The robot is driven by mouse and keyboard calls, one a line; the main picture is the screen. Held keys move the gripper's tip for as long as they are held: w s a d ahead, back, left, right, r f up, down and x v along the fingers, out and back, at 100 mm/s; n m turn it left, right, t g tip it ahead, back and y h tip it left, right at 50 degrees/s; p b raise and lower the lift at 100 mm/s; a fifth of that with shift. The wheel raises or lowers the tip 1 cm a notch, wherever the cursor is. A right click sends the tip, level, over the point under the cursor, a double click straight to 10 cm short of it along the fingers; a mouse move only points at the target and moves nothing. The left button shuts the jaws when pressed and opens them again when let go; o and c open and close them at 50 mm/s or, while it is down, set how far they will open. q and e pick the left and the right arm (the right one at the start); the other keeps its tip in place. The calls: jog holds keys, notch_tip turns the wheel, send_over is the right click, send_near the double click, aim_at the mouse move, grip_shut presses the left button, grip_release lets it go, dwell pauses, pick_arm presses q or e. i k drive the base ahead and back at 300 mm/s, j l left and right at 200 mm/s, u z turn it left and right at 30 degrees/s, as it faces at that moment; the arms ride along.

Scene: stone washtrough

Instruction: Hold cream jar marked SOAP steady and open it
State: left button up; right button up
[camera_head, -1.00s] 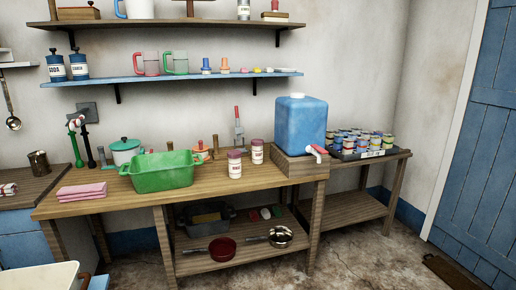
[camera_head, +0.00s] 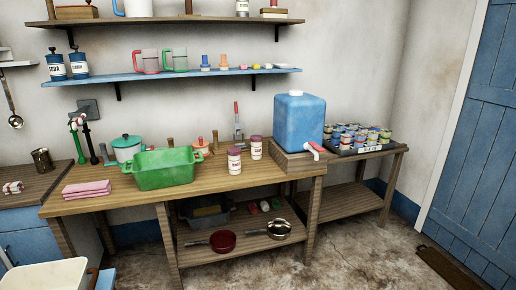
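Two cream jars with dark pinkish-purple lids stand upright on the wooden bench, right of the green tub. The front jar (camera_head: 234,162) is nearer the bench's front edge. The rear jar (camera_head: 256,149) stands just behind it to the right. Both lids appear to be on. Each has dark red lettering too small to read surely, so I cannot tell which is marked SOAP. Neither of my grippers is in view, and nothing touches the jars.
The wooden bench (camera_head: 120,194) also bears a green tub (camera_head: 165,170), folded pink cloths (camera_head: 87,189) and a blue water container (camera_head: 299,118) with a tap. Pans lie on the lower shelf. A tray of small tins (camera_head: 358,150) is at right. Floor in front is clear.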

aim_at(256, 147)
jog(key=i+j+z, duration=0.1)
jog(key=i, duration=0.95)
